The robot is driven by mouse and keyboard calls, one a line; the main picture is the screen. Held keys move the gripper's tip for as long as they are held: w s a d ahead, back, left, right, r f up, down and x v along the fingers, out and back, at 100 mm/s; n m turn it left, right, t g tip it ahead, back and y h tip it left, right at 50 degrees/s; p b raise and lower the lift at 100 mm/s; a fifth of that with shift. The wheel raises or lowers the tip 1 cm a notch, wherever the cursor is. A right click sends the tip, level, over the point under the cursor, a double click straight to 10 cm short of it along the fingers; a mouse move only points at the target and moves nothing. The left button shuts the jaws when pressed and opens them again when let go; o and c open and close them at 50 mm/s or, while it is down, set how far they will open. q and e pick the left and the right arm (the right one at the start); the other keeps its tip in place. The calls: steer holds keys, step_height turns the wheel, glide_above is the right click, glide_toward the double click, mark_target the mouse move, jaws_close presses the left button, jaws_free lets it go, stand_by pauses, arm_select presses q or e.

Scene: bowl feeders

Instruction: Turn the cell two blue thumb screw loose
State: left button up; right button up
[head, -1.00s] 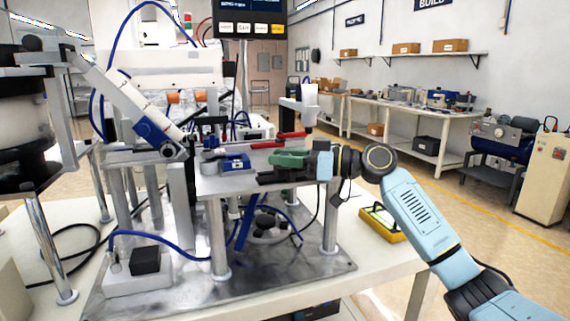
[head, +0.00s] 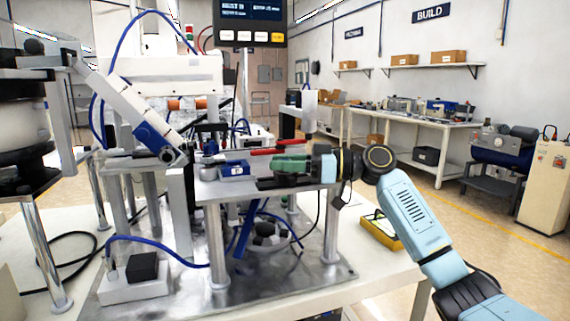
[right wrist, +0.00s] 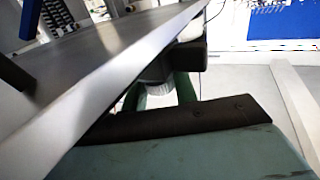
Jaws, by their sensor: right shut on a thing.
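My right gripper (head: 268,172), with green and black fingers, is at the right edge of the grey metal plate (head: 212,188) of the fixture. A blue block (head: 236,170) lies on the plate just left of the gripper. My left gripper is not in view.
Red-handled tools (head: 272,151) lie behind the gripper. A yellow case (head: 381,230) lies on the table at right. A display (head: 250,22) hangs above.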

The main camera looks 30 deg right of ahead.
steer(key=o, duration=0.9)
steer(key=shift+o, duration=0.2)
steer(key=shift+d, duration=0.1)
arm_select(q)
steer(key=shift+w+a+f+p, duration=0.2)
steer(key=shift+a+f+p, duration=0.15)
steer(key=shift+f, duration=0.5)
arm_select(e)
steer(key=v, duration=1.3)
steer(key=shift+s, duration=0.15)
